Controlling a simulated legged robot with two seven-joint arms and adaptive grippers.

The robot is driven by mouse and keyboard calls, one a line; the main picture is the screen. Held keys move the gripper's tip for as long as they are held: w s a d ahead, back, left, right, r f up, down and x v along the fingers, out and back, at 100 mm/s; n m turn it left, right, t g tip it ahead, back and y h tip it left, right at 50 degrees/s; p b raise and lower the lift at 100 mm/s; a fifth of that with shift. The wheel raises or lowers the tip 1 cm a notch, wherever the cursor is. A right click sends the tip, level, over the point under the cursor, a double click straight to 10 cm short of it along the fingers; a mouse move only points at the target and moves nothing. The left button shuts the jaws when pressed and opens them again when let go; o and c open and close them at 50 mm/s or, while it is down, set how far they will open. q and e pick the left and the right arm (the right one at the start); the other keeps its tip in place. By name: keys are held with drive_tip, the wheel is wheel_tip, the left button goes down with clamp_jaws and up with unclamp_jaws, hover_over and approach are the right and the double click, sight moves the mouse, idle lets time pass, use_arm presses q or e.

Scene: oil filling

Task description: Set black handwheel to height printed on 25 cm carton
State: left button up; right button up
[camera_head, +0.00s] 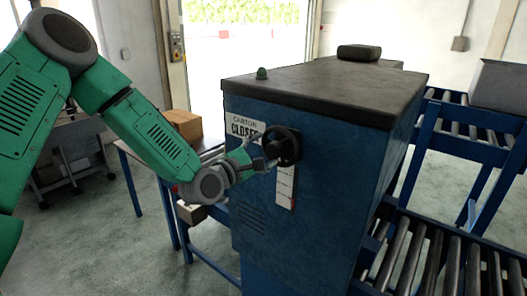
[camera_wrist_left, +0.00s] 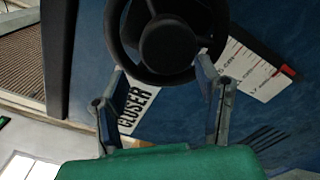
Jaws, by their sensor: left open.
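The black handwheel (camera_head: 282,146) is on the front face of the blue machine (camera_head: 300,215). In the left wrist view the handwheel (camera_wrist_left: 166,42) fills the top middle. My left gripper (camera_head: 262,160) is right at the wheel. In the left wrist view its two fingers (camera_wrist_left: 160,85) are apart, with the wheel's lower rim between or just beyond their tips; contact cannot be told. My right gripper is out of view.
A sign reading "CARTON CLOSER" (camera_head: 243,128) is left of the wheel. Brown cartons (camera_head: 184,124) lie on a table at the left behind my arm. Roller conveyors (camera_head: 450,262) run at the right. A grey box (camera_head: 500,85) stands on the upper rollers.

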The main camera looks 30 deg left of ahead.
sight(273, 152)
use_arm(q)
drive_tip(key=shift+d+r, duration=0.15)
drive_tip(key=shift+d, duration=0.3)
drive_tip(key=c, duration=0.5)
drive_tip(key=shift+d+r, duration=0.2)
drive_tip(key=shift+d, duration=0.4)
drive_tip(key=shift+d+r, duration=0.15)
drive_tip(key=shift+d, duration=0.4)
drive_tip(key=c, duration=0.7)
drive_tip(key=shift+o, duration=0.3)
drive_tip(key=shift+d+r, duration=0.15)
drive_tip(key=shift+d, duration=0.1)
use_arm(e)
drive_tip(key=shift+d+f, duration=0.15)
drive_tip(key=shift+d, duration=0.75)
use_arm(q)
drive_tip(key=shift+a+m, duration=0.1)
drive_tip(key=shift+m, duration=0.2)
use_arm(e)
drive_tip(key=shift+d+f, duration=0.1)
